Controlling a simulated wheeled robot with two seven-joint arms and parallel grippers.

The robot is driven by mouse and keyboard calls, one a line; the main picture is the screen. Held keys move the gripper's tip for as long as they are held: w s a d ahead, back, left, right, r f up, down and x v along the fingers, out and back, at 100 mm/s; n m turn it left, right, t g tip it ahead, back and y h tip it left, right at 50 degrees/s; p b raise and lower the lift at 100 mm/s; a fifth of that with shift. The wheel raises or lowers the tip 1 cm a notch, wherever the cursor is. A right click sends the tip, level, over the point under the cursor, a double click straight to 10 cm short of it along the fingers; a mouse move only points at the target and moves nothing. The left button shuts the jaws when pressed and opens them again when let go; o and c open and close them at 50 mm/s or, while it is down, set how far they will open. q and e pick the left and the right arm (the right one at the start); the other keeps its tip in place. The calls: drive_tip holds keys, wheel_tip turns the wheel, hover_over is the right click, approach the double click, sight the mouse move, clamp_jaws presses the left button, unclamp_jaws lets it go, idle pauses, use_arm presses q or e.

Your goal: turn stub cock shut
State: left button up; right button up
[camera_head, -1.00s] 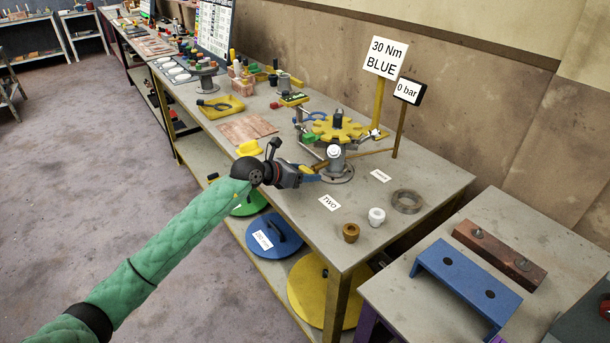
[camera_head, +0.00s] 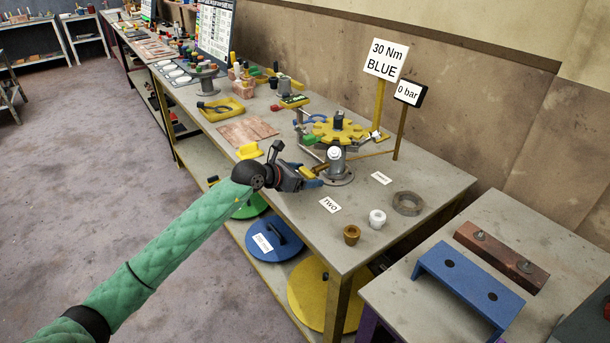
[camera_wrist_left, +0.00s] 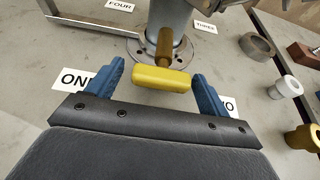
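The stub cock shows in the left wrist view as a yellow bar handle (camera_wrist_left: 161,79) on a brown stem (camera_wrist_left: 164,46). It comes out low from a grey upright pipe (camera_wrist_left: 170,18) with a bolted round flange. My left gripper (camera_wrist_left: 158,90) is open, with one blue finger on each side of the yellow handle and a gap at both sides. In the head view my left gripper (camera_head: 312,178) is at the front of the grey pipe (camera_head: 336,160), and the handle is mostly hidden there. My right gripper is not in view.
A yellow toothed wheel (camera_head: 337,129) sits above and behind the pipe. Signs reading 30 Nm BLUE (camera_head: 385,59) and 0 bar (camera_head: 410,92) stand behind.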

use_arm(q)
drive_tip(key=shift+s+a+r, duration=0.2)
drive_tip(key=shift+s+a, duration=0.1)
drive_tip(key=shift+a, duration=0.1)
drive_tip(key=b+v, duration=0.1)
drive_tip(key=v, duration=0.5)
drive_tip(key=shift+f+b, duration=0.1)
drive_tip(key=shift+b, duration=0.2)
drive_tip(key=shift+s+a+r, duration=0.2)
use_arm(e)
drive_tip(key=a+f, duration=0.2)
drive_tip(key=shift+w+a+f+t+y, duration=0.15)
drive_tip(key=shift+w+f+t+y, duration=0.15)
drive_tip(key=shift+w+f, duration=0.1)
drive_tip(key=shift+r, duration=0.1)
